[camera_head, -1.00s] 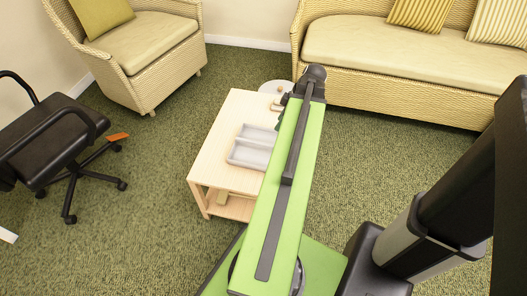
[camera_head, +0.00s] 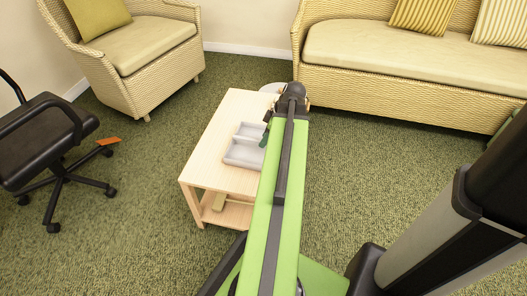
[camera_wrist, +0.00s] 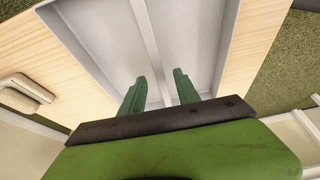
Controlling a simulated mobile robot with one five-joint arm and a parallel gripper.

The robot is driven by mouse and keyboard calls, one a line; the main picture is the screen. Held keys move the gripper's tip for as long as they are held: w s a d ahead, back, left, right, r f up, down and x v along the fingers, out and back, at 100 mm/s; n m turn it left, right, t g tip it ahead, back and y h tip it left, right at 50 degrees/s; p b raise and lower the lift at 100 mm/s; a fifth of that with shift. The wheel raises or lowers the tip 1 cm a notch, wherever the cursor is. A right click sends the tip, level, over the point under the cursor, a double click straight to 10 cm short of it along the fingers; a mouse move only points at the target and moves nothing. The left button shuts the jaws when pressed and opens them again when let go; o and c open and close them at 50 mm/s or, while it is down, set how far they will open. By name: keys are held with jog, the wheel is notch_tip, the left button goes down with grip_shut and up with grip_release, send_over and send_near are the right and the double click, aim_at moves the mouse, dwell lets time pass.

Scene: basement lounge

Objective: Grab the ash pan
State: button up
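The ash pan appears to be a pale grey rectangular pan (camera_head: 243,152) with a divider, lying on the small light-wood table (camera_head: 213,165). My arm hides its right part in the head view. In the wrist view the pan (camera_wrist: 95,30) fills the upper middle, its divider running down towards my gripper. My gripper (camera_wrist: 159,78) has two dark green fingers, set apart with nothing held. They point into the pan, one on each side of the divider as seen. I cannot tell whether they touch it. In the head view only a bit of the gripper shows beside my arm.
A pale round item (camera_head: 271,88) stands at the table's far end, partly hidden. A black office chair (camera_head: 45,140) and an orange item (camera_head: 108,141) are left. An armchair (camera_head: 150,75) and sofa (camera_head: 400,85) stand behind.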

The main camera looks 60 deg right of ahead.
jog(key=b+x, duration=0.1)
jog(key=x, duration=0.2)
jog(key=shift+f+b, duration=0.15)
jog(key=shift+b, duration=0.25)
grip_shut()
dwell(0.9)
